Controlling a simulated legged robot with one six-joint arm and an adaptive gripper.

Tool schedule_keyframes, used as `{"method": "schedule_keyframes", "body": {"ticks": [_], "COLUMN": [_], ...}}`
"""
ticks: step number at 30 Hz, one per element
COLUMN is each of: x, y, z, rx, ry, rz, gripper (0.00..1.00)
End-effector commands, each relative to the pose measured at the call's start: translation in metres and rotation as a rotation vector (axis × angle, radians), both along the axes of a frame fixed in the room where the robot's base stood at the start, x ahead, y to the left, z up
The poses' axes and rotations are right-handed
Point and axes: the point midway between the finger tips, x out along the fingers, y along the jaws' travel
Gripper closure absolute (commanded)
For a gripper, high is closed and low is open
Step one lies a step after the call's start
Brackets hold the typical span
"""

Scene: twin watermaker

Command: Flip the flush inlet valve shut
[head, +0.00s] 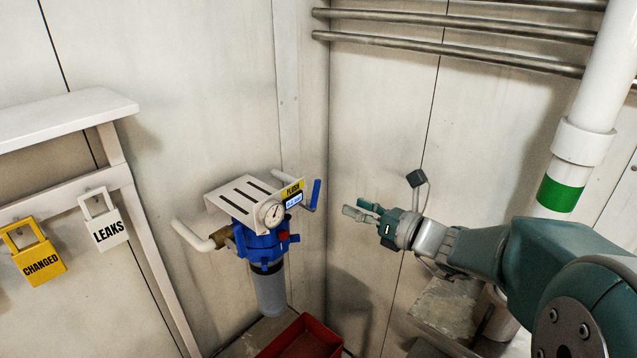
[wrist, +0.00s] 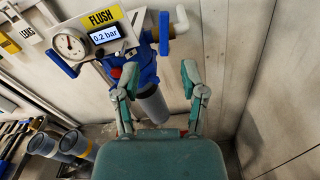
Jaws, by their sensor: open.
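The flush filter unit has a blue housing (head: 262,243) under a white bracket with a yellow FLUSH label (head: 292,188). A blue lever (head: 316,194) stands roughly upright at its right side; it also shows in the wrist view (wrist: 164,33). A second blue lever (wrist: 60,63) shows at the unit's left side, below the gauge. The head view does not show it clearly. I cannot tell which lever is the inlet valve's. My gripper (head: 356,208) is open and empty, right of the unit and apart from it. In the wrist view its fingers (wrist: 159,74) frame the area below the right lever.
A gauge (wrist: 70,43) and a display reading 0.2 bar (wrist: 110,33) sit on the bracket. A red tray (head: 302,340) is below. White pipe (head: 192,236) leaves the left side. LEAKS (head: 106,230) and CHANGED (head: 38,262) tags hang at left. Open air separates gripper and unit.

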Motion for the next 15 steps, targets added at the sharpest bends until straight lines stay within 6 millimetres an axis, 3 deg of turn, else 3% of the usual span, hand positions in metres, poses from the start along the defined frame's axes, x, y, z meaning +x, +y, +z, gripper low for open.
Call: {"method": "schedule_keyframes", "body": {"ticks": [5,15], "x": [0.010,0.050], "y": [-0.001,0.042], "z": [0.001,0.000], "rx": [0.043,0.038], "ry": [0.012,0.011], "rz": [-0.022,-0.017], "gripper": [0.46,0.46]}}
